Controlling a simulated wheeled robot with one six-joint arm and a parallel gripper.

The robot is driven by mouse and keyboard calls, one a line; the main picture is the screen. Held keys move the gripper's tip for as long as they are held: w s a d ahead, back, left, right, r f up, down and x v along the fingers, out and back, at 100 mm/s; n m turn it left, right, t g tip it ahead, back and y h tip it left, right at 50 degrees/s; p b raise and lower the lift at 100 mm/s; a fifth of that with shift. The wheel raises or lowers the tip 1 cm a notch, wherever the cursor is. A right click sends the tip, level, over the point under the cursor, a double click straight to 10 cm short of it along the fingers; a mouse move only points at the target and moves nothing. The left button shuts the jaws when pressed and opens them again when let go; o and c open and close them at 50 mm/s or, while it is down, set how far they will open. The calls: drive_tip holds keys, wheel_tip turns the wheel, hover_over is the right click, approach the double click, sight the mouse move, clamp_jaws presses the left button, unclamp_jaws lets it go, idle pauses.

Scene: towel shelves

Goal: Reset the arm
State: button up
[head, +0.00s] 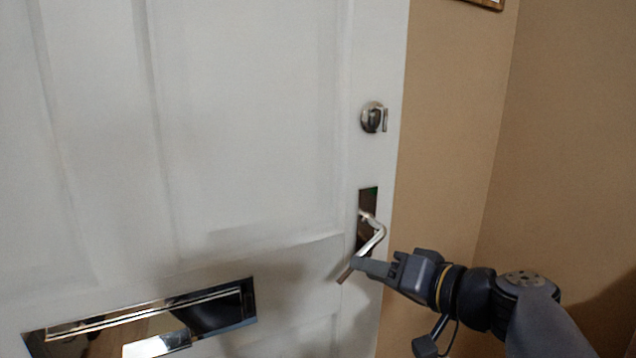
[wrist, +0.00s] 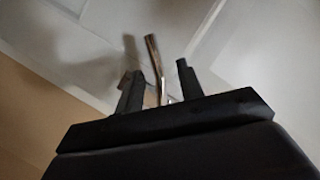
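My gripper (head: 366,266) reaches in from the lower right of the head view, at the metal lever handle (head: 374,241) of a white door (head: 240,130). The lever slants down to the left, and its lower end shows just past my fingers. In the wrist view my gripper (wrist: 156,74) has its two dark fingers apart. The lever (wrist: 155,58) shows between them, with gaps on both sides. Whether a finger touches the lever cannot be told.
A lock knob (head: 374,117) sits above the handle. A shiny mail slot plate (head: 145,318) is low on the door at the left. A tan wall (head: 450,130) stands close on the right, with a picture frame corner (head: 488,3) at the top.

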sight(343, 263)
drive_tip(key=shift+x, duration=3.4)
drive_tip(key=shift+d+f, duration=0.1)
